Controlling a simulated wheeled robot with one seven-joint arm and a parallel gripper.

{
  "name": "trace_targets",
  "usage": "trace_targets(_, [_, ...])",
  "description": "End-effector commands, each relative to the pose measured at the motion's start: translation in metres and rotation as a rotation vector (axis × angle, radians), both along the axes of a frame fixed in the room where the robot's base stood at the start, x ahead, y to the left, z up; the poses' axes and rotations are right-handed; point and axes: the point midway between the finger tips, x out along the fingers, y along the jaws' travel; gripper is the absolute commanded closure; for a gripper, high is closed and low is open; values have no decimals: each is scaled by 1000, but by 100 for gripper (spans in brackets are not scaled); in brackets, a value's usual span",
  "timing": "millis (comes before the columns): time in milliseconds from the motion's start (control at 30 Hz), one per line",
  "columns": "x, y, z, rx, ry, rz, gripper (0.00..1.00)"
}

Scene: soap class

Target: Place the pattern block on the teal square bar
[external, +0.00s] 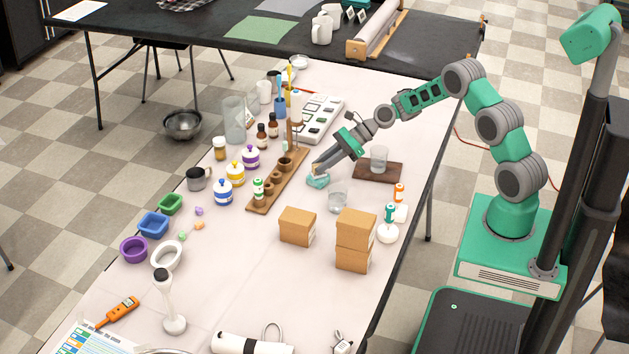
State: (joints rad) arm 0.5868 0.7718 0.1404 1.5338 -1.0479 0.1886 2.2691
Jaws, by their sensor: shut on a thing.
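The teal square bar (318,181) lies on the white table, right of the wooden rack. My gripper (316,171) reaches down from the right with its fingertips just above the bar. It is shut on a small tan piece, which I take to be the pattern block (314,167); the fingers hide most of it. I cannot tell from this view whether the block touches the bar.
A wooden rack with small cups (262,193) stands close on the left. A clear glass (337,203) is just in front of the bar. A dark board (393,172) bears another glass on the right. Cardboard boxes (297,228) stand nearer the front.

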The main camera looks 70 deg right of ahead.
Motion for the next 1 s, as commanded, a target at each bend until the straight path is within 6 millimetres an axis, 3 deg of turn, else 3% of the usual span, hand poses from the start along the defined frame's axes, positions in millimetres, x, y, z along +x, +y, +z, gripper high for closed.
trace_targets(333, [0,0,-4,-1,-3,1,100])
trace_targets(367, [0,0,-4,-1,-3,1,80])
trace_targets(600, [0,0,-3,-1,-3,1,61])
trace_targets(900, [0,-1,1,-2,-5,0,61])
trace_targets(1000, [-9,-11,8,-3,-4,-3,61])
